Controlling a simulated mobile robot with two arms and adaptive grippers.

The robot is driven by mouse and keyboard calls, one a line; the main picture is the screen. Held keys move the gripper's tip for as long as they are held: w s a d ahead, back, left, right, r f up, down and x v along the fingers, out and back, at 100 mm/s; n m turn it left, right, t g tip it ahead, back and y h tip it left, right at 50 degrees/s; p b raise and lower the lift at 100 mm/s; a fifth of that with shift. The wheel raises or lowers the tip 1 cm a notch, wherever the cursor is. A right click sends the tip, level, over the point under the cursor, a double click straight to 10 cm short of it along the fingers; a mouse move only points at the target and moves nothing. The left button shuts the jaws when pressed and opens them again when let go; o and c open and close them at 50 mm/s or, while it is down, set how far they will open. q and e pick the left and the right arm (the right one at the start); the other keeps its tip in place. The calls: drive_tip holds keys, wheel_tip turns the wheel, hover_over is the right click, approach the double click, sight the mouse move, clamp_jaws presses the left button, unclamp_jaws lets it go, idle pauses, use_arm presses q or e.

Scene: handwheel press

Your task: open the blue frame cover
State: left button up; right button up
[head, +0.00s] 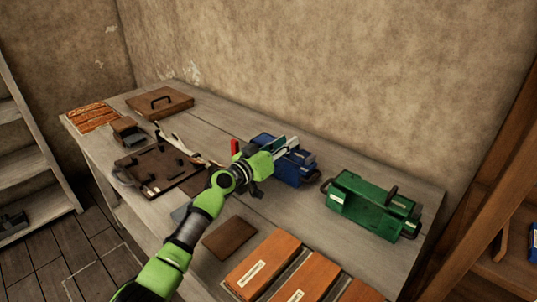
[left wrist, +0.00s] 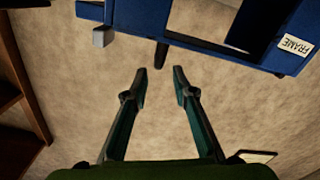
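The blue frame (head: 300,168) stands on the workbench near its middle, partly hidden behind my left arm. In the left wrist view the blue frame (left wrist: 215,22) spans the top, with a white label reading FRAME. A short dark bar (left wrist: 161,55) juts from the blue frame toward the gap between my fingertips. My left gripper (head: 290,145) is over the blue frame in the head view. In the left wrist view the left gripper (left wrist: 161,72) is open, its two fingers apart with nothing between them. Whether the cover is shut cannot be told. My right gripper is not in view.
A green box (head: 368,205) with dark handles stands to the right on the workbench (head: 310,225). Orange-brown panels (head: 263,265) lie at the front. A dark tray (head: 150,172) and a brown case (head: 160,102) are to the left. The wall is close behind.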

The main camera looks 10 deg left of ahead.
use_arm(q)
drive_tip(key=v, duration=0.9)
drive_tip(key=shift+s+a, duration=0.1)
drive_tip(key=shift+s, duration=0.05)
